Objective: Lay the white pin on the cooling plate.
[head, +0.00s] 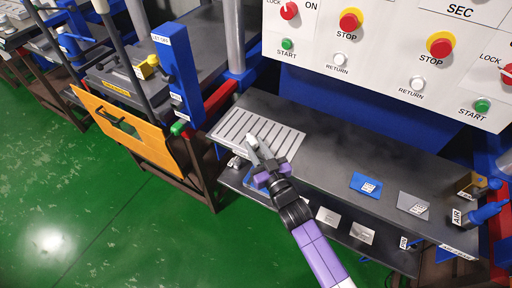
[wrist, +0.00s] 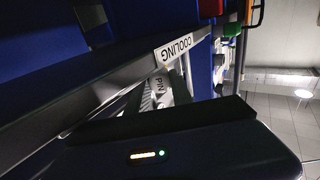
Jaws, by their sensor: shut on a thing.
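The cooling plate (head: 232,126) is a pale slotted plate on the left part of the dark bench. It also shows in the wrist view (wrist: 135,102) behind a "COOLING" label. My gripper (head: 266,165) is at the front right edge of the plate in the head view. It is shut on the white pin (head: 252,142), which points up and left over the slots. In the wrist view the pin (wrist: 181,88) shows partly beyond the dark gripper body, with a white tag near it. I cannot tell whether the pin touches the plate.
A blue card (head: 365,183) and a grey card (head: 414,205) lie on the bench to the right. A blue post (head: 178,80) and a red bar (head: 220,101) stand left of the plate. A control panel (head: 385,50) is above. The middle of the bench is clear.

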